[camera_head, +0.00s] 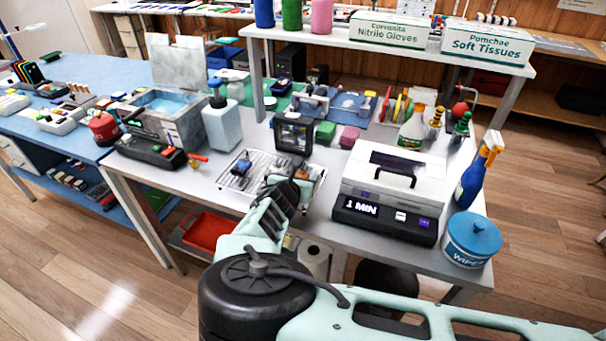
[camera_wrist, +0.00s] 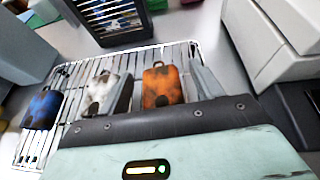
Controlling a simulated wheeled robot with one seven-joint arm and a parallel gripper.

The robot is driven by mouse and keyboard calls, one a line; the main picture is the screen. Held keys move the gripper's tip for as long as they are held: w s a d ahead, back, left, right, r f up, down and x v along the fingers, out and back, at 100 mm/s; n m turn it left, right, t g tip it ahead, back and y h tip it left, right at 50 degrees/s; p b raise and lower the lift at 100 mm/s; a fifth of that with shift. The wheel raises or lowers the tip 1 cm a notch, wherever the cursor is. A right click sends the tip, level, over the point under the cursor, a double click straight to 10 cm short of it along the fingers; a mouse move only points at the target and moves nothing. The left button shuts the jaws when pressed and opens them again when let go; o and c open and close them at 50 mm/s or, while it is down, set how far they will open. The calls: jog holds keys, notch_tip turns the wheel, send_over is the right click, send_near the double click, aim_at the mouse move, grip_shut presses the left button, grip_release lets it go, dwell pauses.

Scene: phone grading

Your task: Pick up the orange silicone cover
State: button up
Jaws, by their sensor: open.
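The orange silicone cover (camera_wrist: 163,88) has dark stains and sits on a wire rack (camera_wrist: 68,128) in the wrist view. A white cover (camera_wrist: 98,92) with brown stains and a blue cover (camera_wrist: 43,108) with dark stains sit to its left. My gripper (camera_wrist: 164,82) is open, one finger on each side of the orange cover, with the left finger between it and the white cover. I cannot tell whether the fingers touch it. In the head view my gripper (camera_head: 287,188) is over the right part of the rack (camera_head: 228,180) and hides the orange cover.
A dark box with a lit front (camera_head: 293,134) stands just behind the rack. A white machine reading "1 MIN" (camera_head: 394,186) stands close on the right. A pump bottle (camera_head: 222,125) and a blue-filled bath (camera_head: 168,113) are on the left.

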jog(key=shift+s, duration=0.1)
jog(key=c, duration=1)
jog(key=shift+c, duration=0.2)
jog(key=shift+r, duration=0.2)
